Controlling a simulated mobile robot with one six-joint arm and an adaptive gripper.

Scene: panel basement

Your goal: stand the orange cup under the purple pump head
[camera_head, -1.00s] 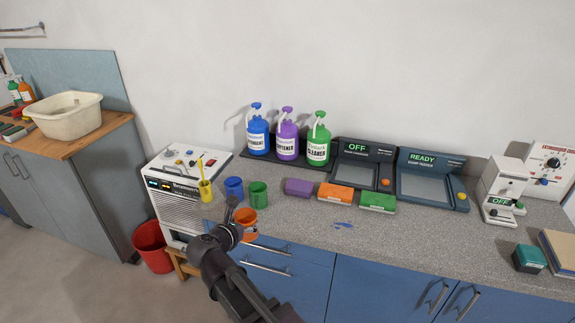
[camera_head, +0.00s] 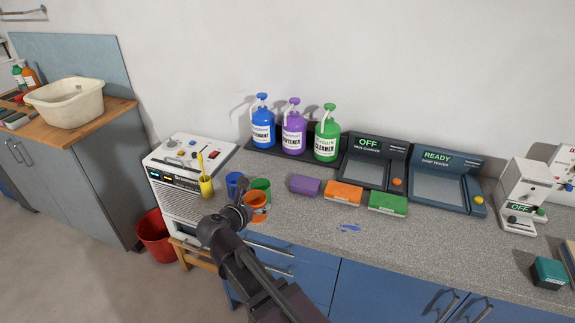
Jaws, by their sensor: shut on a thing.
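The orange cup (camera_head: 258,203) is at the front left of the grey counter, upright, with an orange patch below it at the counter's front edge. My gripper (camera_head: 243,207) is shut on the cup from the left, its fingers partly hidden by my own arm. Whether the cup touches the counter cannot be told. The purple pump bottle (camera_head: 294,130) stands between the blue pump bottle (camera_head: 262,125) and the green pump bottle (camera_head: 327,135) on a dark tray at the wall. Its purple pump head (camera_head: 293,102) has a spout pointing forward and left.
A blue cup (camera_head: 234,181) and a green cup (camera_head: 261,186) stand just behind the orange cup. Purple (camera_head: 305,184), orange (camera_head: 343,191) and green (camera_head: 388,203) boxes lie to the right.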

